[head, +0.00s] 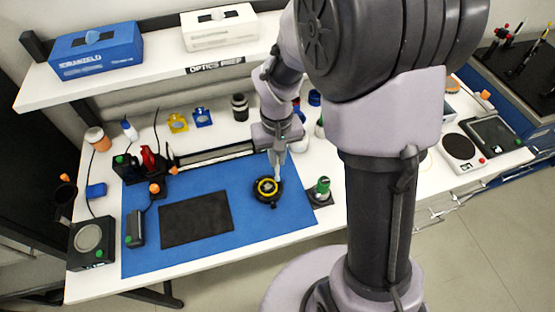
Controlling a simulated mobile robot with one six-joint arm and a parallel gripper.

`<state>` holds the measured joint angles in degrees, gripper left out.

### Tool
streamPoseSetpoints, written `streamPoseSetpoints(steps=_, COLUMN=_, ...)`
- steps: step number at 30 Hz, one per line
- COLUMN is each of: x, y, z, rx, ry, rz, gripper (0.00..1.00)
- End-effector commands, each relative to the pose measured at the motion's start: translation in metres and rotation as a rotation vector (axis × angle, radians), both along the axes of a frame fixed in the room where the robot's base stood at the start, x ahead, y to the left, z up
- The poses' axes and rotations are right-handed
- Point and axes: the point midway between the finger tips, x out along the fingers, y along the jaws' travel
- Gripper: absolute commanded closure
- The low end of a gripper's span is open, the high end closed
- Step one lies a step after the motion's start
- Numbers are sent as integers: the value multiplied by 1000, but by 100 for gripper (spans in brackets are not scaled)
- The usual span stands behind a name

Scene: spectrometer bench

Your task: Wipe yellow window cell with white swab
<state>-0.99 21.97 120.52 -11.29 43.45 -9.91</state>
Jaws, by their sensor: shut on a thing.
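My gripper (280,158) points down just above and behind the cell. It is shut on a thin pale piece, the white swab (279,175), which hangs down towards the cell's right side. The swab's tip is too small to tell whether it touches the cell.
A dark flat pad (196,219) lies on the blue mat (160,260). Yellow (178,122) and blue (203,117) mounts stand behind the mat. A shelf (150,72) with tissue boxes overhangs the back.

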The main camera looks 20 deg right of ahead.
Motion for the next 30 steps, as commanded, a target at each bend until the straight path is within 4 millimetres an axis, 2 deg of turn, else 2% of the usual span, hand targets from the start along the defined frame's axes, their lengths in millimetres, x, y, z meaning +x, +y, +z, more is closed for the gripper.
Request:
streamPoseSetpoints(steps=3, x=1, y=1, z=14, rx=0, ry=3, rz=-1, gripper=100)
streamPoseSetpoints(steps=18, x=7, y=4, z=56, rx=0, ry=2, rz=-3, gripper=100)
streamPoseSetpoints(steps=30, x=7, y=4, z=57, rx=0, ry=3, rz=-3, gripper=100)
